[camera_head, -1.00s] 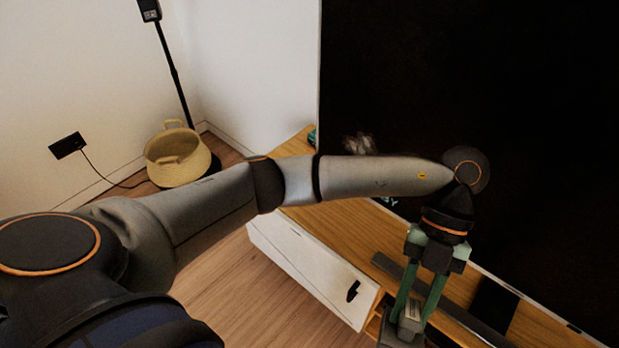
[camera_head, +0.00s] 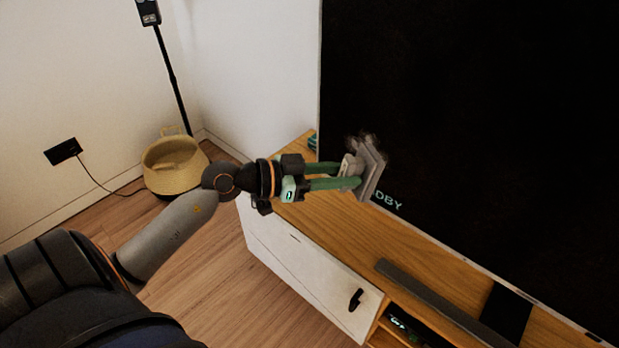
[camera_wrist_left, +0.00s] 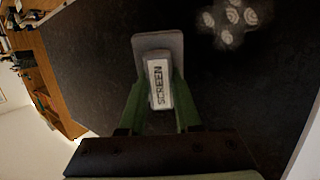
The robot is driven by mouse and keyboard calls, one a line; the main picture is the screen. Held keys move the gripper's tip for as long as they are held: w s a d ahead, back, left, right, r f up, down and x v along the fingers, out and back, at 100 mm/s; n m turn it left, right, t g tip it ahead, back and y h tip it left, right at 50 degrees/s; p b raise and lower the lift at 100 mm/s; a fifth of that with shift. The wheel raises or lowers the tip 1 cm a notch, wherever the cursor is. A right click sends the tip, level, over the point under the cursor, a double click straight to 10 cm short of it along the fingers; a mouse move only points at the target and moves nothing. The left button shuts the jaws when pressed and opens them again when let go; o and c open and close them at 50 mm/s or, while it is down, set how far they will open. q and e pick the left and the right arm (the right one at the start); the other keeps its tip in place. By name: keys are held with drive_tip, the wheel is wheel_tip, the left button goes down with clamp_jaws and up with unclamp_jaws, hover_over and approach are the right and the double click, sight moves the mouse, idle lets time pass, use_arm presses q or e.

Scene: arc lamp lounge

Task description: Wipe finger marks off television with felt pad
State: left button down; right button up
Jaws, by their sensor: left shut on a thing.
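The television (camera_head: 480,110) is a large black screen at the right of the head view, and it fills much of the wrist view (camera_wrist_left: 90,60). My left gripper (camera_head: 350,176) is shut on the grey felt pad (camera_head: 373,170), holding it by a light block handle marked SCREEN (camera_wrist_left: 158,85). The pad's flat face is turned toward the screen; whether it touches I cannot tell. Pale finger marks (camera_head: 358,140) show just above the pad, partly hidden by it. In the wrist view several whorled marks (camera_wrist_left: 230,20) lie right of the pad. My right gripper is not in view.
A wooden-topped cabinet (camera_head: 420,240) with white drawer front stands below the screen. A dark grey bar (camera_head: 430,300) lies on it. A woven basket (camera_head: 172,165) and black lamp pole (camera_head: 174,80) stand at the left back. Letters "DBY" (camera_head: 387,200) show low on the screen.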

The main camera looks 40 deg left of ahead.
use_arm(q)
drive_tip(key=w+a+f+n+t+y, duration=0.45)
drive_tip(key=a+f+n+y, duration=0.2)
drive_tip(key=a+f, duration=0.3)
drive_tip(key=shift+t+y, duration=0.35)
drive_tip(key=shift+y, duration=0.4)
drive_tip(key=shift+w+a+r+b, duration=0.15)
drive_tip(key=shift+w+b, duration=0.15)
drive_tip(key=shift+w, duration=1.1)
drive_tip(key=shift+w+a+f+b, duration=0.1)
drive_tip(key=shift+w+b, duration=0.15)
drive_tip(key=shift+w, duration=1.15)
drive_tip(key=shift+w, duration=0.2)
drive_tip(key=shift+w, duration=0.65)
drive_tip(key=shift+d, duration=0.1)
